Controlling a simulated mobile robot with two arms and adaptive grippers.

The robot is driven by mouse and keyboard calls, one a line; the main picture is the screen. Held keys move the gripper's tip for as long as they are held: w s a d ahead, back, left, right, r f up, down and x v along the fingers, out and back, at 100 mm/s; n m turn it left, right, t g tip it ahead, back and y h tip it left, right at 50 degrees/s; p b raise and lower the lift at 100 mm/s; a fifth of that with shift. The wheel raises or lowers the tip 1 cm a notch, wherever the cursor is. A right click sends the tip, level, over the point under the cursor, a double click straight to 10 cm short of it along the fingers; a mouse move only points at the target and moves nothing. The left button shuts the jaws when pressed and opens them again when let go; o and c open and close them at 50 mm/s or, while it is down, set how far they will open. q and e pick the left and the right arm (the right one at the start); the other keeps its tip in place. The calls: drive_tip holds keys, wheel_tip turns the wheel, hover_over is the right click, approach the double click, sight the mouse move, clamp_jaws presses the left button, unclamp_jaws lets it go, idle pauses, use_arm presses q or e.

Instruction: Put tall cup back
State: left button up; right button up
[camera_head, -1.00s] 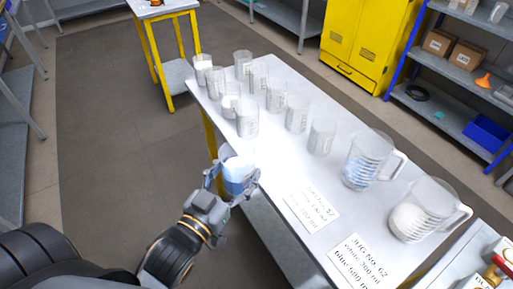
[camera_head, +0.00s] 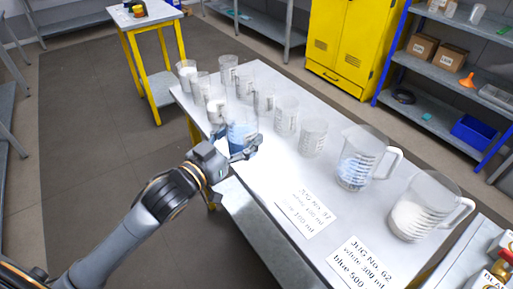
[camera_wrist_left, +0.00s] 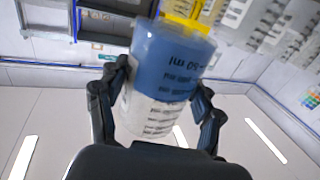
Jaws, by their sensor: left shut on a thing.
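The tall clear cup (camera_head: 242,122) with blue contents is upright in my left gripper (camera_head: 243,150), at the left edge of the table near the other cups. In the left wrist view the cup (camera_wrist_left: 168,75) appears inverted, with printed measuring marks, and the two fingers (camera_wrist_left: 163,97) close around its sides. I cannot tell whether its base touches the table. My right gripper is not in view.
Several clear cups (camera_head: 287,117) stand on the white table (camera_head: 265,185) close around and behind the held cup. Two handled jugs (camera_head: 357,160) (camera_head: 418,210) stand at the right. Two printed labels (camera_head: 305,212) (camera_head: 361,265) lie in front.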

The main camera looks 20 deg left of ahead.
use_arm(q)
drive_tip(key=w+f, duration=0.2)
drive_tip(key=w+d+f, duration=0.1)
drive_tip(key=w+f, duration=0.3)
drive_tip(key=shift+w+d+f, duration=0.35)
drive_tip(key=shift+w+f, duration=0.05)
wheel_tip(320, 180, down, 2)
drive_tip(key=shift+f+p, duration=0.2)
drive_tip(key=shift+p, duration=0.2)
drive_tip(key=shift+f, duration=0.3)
drive_tip(key=shift+f, duration=0.1)
drive_tip(key=o, duration=1.4)
drive_tip(key=shift+f, duration=0.1)
drive_tip(key=shift+o, duration=0.2)
drive_tip(key=shift+s, duration=0.15)
drive_tip(key=b+v, duration=0.1)
drive_tip(key=v, duration=1)
drive_tip(key=shift+s+a+r+b, duration=0.15)
drive_tip(key=shift+s+r+b, duration=0.1)
drive_tip(key=shift+s+b, duration=0.15)
